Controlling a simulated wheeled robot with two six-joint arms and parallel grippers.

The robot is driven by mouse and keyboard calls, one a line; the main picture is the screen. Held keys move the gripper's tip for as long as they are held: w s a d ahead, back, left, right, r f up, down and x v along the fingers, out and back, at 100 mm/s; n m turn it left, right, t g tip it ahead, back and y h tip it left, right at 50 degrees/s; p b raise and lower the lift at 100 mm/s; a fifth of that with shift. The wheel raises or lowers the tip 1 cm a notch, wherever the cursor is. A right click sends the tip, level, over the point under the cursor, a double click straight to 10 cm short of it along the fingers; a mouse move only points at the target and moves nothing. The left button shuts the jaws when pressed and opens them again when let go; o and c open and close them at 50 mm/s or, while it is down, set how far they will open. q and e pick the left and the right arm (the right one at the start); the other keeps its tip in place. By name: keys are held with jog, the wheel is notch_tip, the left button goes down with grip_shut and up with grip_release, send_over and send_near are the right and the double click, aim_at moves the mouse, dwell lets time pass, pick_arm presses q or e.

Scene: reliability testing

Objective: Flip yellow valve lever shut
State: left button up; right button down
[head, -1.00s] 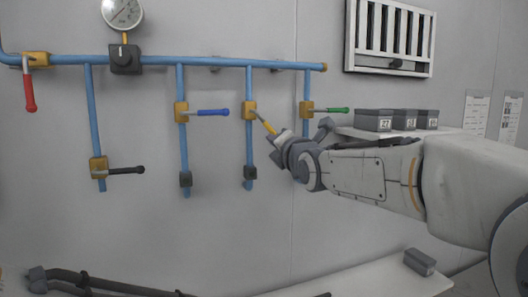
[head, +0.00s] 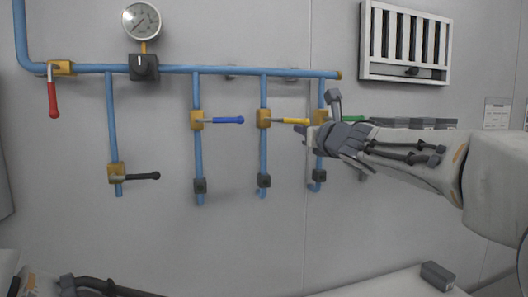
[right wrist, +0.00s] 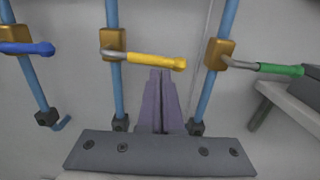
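The yellow valve lever (head: 295,121) points level to the right from its brass valve body (head: 264,118) on a vertical blue pipe. My left gripper is not in view.
A blue lever (head: 228,120) is to the left and a green lever (right wrist: 280,69) close to the right. A black lever (head: 140,177), a red lever (head: 53,98) and a gauge (head: 141,20) are farther left. A shelf (right wrist: 290,103) sits at right.

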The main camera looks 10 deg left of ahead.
jog(key=shift+r+n, duration=0.25)
jog(key=shift+n, duration=0.05)
dwell(0.5)
notch_tip(320, 180, down, 5)
jog(key=b, duration=0.6)
jog(key=v, duration=1.1)
jog(key=shift+r, duration=0.55)
